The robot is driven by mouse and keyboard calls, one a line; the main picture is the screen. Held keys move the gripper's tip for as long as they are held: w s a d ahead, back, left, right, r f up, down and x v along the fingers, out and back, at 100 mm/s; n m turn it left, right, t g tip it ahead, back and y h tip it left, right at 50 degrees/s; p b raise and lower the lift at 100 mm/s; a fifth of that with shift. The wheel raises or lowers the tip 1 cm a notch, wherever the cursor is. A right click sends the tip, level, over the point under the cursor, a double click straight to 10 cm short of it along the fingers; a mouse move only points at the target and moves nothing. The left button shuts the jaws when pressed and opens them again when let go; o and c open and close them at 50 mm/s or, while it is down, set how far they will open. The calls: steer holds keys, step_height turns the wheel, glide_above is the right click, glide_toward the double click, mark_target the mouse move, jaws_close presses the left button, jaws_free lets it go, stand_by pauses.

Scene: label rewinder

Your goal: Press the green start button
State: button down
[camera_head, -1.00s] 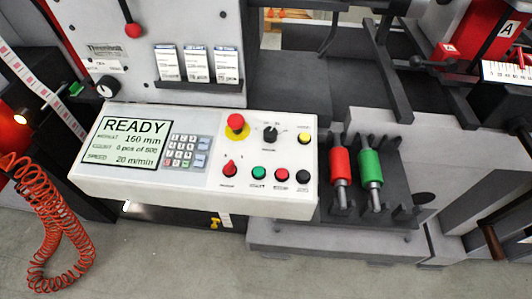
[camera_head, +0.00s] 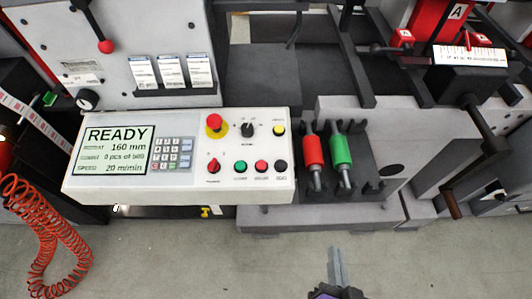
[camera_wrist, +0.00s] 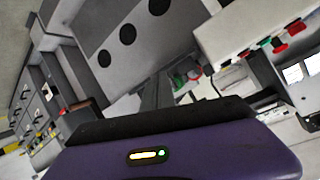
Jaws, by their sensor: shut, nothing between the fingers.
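The panel also shows tilted at the upper right of the wrist view, with a small green button (camera_wrist: 265,42) among red ones. My gripper (camera_head: 336,262) is at the bottom edge of the head view, below and right of the panel and well apart from it. Its fingers are shut with nothing between them.
A red emergency stop (camera_head: 214,125), a black knob (camera_head: 249,129) and a yellow button (camera_head: 278,130) sit above the green button. A black button (camera_head: 281,166) is at the row's right end.

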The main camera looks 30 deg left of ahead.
steer(key=w+a+r+g+p, duration=0.1)
steer(key=a+r+p, duration=0.1)
steer(key=a+r, duration=0.3)
steer(key=w+a+r+m+g+y+p, duration=0.1)
steer(key=a+r, duration=0.5)
steer(key=a, duration=0.6)
steer(key=w+a+r+g+p, duration=0.1)
steer(key=w+a+r+p, duration=0.2)
steer(key=a, duration=0.6)
step_height(320, 180, up, 3)
steer(key=shift+a+f+m, duration=0.15)
steer(key=shift+a+m, duration=0.15)
steer(key=b, duration=0.7)
glide_above(240, 166)
steer(key=s+d, duration=0.1)
steer(key=s, duration=0.1)
steer(key=shift+y, duration=0.3)
steer(key=f, duration=0.6)
steer(key=shift+w+f, duration=0.2)
steer(key=shift+f, duration=0.15)
steer(key=shift+w+f+b, duration=0.2)
steer(key=shift+f+b, duration=0.2)
steer(key=shift+f, duration=0.65)
steer(key=shift+a+f, duration=0.1)
steer(key=shift+f, duration=0.3)
